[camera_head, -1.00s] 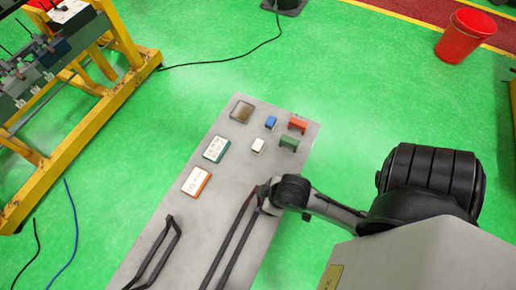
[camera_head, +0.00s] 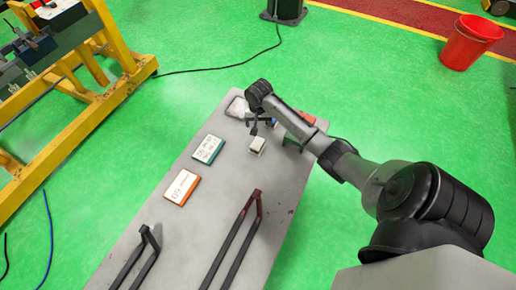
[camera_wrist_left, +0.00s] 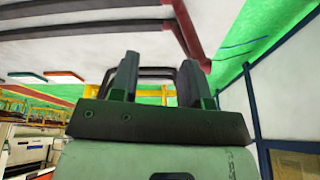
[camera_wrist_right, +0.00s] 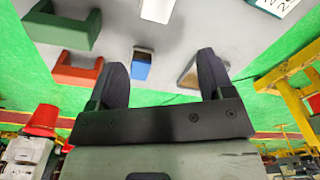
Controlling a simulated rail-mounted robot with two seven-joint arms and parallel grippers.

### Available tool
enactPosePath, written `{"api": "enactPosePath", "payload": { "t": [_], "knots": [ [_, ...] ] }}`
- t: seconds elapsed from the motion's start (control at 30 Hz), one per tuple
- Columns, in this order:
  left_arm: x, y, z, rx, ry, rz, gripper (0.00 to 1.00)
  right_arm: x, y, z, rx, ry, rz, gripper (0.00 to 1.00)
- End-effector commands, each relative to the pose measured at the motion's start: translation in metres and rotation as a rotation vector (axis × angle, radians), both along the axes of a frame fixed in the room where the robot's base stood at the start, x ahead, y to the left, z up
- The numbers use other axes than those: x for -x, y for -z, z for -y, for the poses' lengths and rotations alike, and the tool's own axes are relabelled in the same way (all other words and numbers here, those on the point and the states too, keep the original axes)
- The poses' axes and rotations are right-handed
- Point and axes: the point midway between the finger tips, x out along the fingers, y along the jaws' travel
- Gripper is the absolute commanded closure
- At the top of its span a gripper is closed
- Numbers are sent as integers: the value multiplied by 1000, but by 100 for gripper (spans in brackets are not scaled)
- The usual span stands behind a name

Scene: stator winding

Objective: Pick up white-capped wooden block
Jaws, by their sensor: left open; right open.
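The white-capped wooden block (camera_head: 257,145) stands on the grey table (camera_head: 150,205), beside the small blue block. My right gripper (camera_head: 262,125) is over the far part of the table, just beyond the white-capped block.
A blue block (camera_wrist_right: 141,65), red bracket (camera_wrist_right: 78,73), green bracket (camera_wrist_right: 62,27) and pale-rimmed brown piece (camera_wrist_right: 187,72) are close around the right gripper. Teal-edged (camera_head: 208,148) and orange-edged (camera_head: 182,187) boxes lie leftward. Dark handle-like bars (camera_head: 232,243) occupy the near table.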

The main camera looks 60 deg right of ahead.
Motion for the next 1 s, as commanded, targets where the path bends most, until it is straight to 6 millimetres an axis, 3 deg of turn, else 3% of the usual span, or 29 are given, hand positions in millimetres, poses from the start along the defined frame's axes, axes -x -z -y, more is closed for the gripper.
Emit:
{"api": "enactPosePath", "payload": {
  "t": [0.1, 0.33, 0.47, 0.8, 1.0],
  "knots": [
    [0, 0, 0, 0, 0, -1, 57, 4, 3, -6, -53, 203, -20, 26],
    [1, 1, 0, 0, 0, -3, 57, 7, 4, -8, -62, 437, -30, 26],
    [1, 3, 0, 0, 0, -3, 57, 7, 13, -9, -63, 479, -30, 26],
    [1, 13, 0, -1, 0, -4, 57, 7, 69, -9, -61, 484, -30, 26],
    [1, 16, 0, -1, 0, -5, 57, 6, 87, -9, -62, 482, -28, 26]
  ]
}}
